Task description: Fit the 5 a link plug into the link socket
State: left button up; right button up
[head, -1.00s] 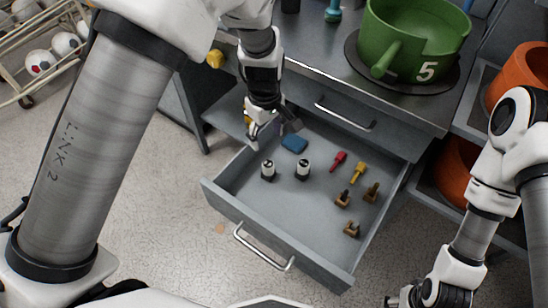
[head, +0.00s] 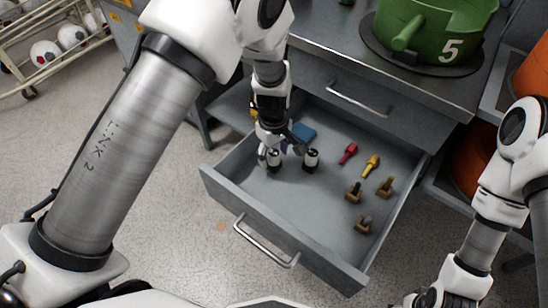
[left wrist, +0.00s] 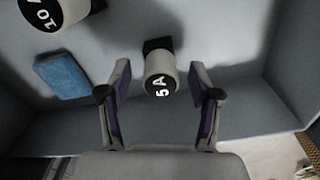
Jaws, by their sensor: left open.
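The 5 A plug (left wrist: 160,75), a white cylinder with a black "5 A" end face and a dark foot, stands in the open drawer. My left gripper (left wrist: 158,100) is open, its two fingers on either side of the plug with a gap showing on each side. In the head view the left gripper (head: 272,152) is low in the drawer around the left white plug (head: 274,161), partly hiding it. A second white plug, marked "10" (left wrist: 47,12), stands beside it, also seen in the head view (head: 311,161). I cannot make out a link socket. My right gripper is out of view.
The grey drawer (head: 290,215) also holds a blue block (head: 304,132), a red piece (head: 348,153), a yellow piece (head: 371,165) and several brown pieces (head: 363,225). A green pot (head: 435,30) marked 5 stands on the bench. The drawer's front middle is clear.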

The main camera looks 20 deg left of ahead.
pick_arm(q)
grip_shut()
jog(key=shift+r, duration=0.1)
